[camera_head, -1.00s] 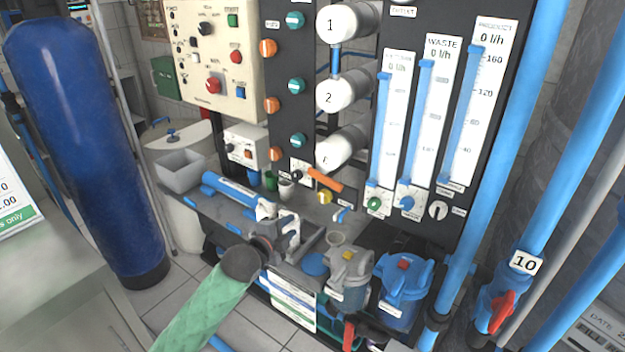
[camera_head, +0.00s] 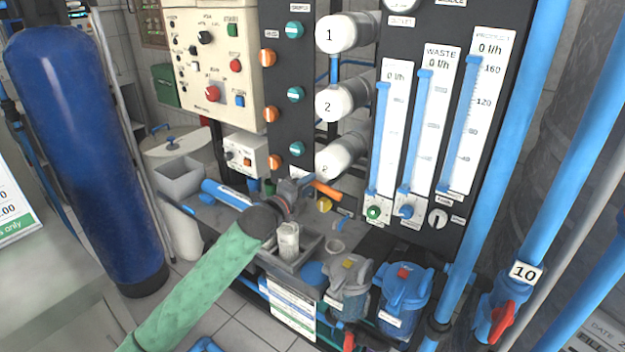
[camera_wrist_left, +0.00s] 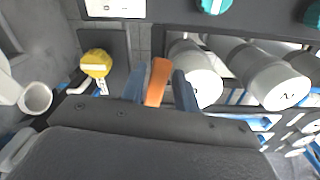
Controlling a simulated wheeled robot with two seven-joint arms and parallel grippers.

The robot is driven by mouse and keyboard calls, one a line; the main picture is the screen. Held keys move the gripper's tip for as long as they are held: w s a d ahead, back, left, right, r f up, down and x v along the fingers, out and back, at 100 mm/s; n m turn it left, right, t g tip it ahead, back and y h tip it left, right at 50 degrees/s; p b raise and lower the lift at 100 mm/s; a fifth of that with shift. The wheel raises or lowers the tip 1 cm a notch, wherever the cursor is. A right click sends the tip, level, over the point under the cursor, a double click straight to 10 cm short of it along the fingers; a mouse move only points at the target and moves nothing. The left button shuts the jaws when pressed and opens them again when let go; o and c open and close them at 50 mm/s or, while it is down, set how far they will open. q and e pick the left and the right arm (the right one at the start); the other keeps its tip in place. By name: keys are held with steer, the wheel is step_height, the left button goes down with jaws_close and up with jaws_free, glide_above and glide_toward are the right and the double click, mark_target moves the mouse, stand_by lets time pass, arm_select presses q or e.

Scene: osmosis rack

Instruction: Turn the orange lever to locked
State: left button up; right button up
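The orange lever (camera_head: 327,189) is on the lower part of the dark panel, below the white numbered tubes. It slants down to the right, and its left end is hidden by my left gripper (camera_head: 299,184). In the left wrist view the orange lever (camera_wrist_left: 157,82) stands between the two fingers of my left gripper (camera_wrist_left: 160,88). The fingers are apart, with a visible gap on the lever's right side. The left finger is close beside the lever; I cannot tell if it touches. Any locked marking is not readable. My right gripper is not in view.
A yellow knob (camera_wrist_left: 96,63) is left of the lever in the wrist view. White tubes (camera_wrist_left: 262,75) are close on the right. A grey tray with a white container (camera_head: 288,240) lies below my arm. A blue-lidded filter housing (camera_head: 403,288) stands at the lower right.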

arm_select(q)
steer(key=shift+x, duration=1.3)
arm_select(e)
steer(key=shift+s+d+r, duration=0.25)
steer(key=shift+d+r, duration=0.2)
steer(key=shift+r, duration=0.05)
arm_select(q)
jaws_close()
